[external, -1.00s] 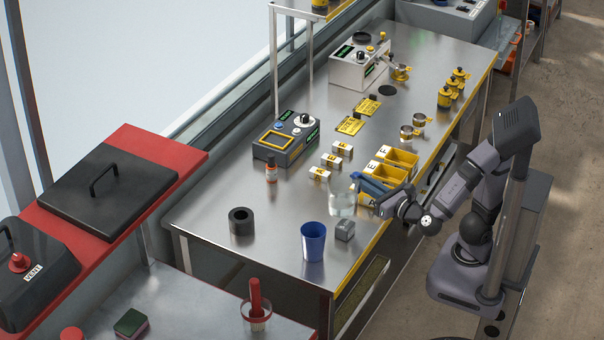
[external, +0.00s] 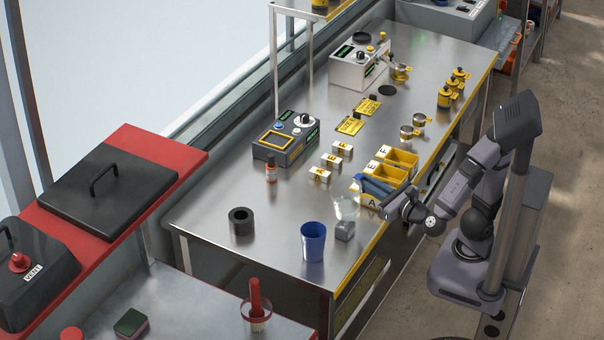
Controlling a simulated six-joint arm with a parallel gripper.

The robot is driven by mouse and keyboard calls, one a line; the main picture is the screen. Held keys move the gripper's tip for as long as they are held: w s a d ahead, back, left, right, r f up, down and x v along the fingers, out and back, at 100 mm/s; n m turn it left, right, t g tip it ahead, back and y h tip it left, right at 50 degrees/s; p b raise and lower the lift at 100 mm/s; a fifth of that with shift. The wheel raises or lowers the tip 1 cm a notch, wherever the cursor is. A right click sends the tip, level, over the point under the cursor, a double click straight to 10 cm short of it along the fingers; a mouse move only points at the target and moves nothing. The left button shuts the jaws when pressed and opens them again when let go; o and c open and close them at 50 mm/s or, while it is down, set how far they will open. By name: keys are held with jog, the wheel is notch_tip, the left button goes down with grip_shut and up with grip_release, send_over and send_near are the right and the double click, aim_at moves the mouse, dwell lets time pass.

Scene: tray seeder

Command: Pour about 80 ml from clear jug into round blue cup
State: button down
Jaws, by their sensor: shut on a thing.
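The clear jug (external: 345,208) is in my gripper (external: 366,186), near the right edge of the steel bench. It looks tilted, but its see-through outline is faint and I cannot read its liquid level. The round blue cup (external: 313,243) stands upright on the bench, to the left of and nearer the camera than the jug. The jug and cup are apart in the picture. The cup's contents cannot be made out.
A small grey block (external: 345,231) sits beside the cup, below the jug in the picture. Yellow bins (external: 402,158) stand close behind my gripper. A black ring (external: 241,222) and a small amber bottle (external: 271,172) are further left. Bare bench lies left of the cup.

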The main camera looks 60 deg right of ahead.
aim_at(355, 178)
jog(key=a+r+n+p, duration=0.1)
jog(key=p, duration=0.1)
jog(key=a+r+n+p, duration=0.1)
jog(key=n+p, duration=0.1)
jog(key=shift+w+a+r+p, duration=0.35)
jog(key=shift+a+p, duration=0.05)
jog(key=shift+a+r+n, duration=0.1)
jog(key=shift+a+n, duration=0.25)
jog(key=shift+n, duration=0.15)
jog(key=a+r+n+p, duration=0.2)
jog(key=shift+w+a+r+p, duration=0.1)
jog(key=shift+w+r+p, duration=0.1)
jog(key=shift+w+p, duration=0.1)
jog(key=shift+a+f+n, duration=0.2)
jog(key=shift+n, duration=0.1)
jog(key=a+r+n, duration=0.1)
jog(key=a+n+p, duration=0.1)
jog(key=n, duration=0.1)
jog(key=shift+w+r+t, duration=0.3)
jog(key=shift+r, duration=0.05)
jog(key=shift+w+a+n+y, duration=0.1)
jog(key=shift+a+n+y, duration=0.2)
jog(key=shift+a+n, duration=0.45)
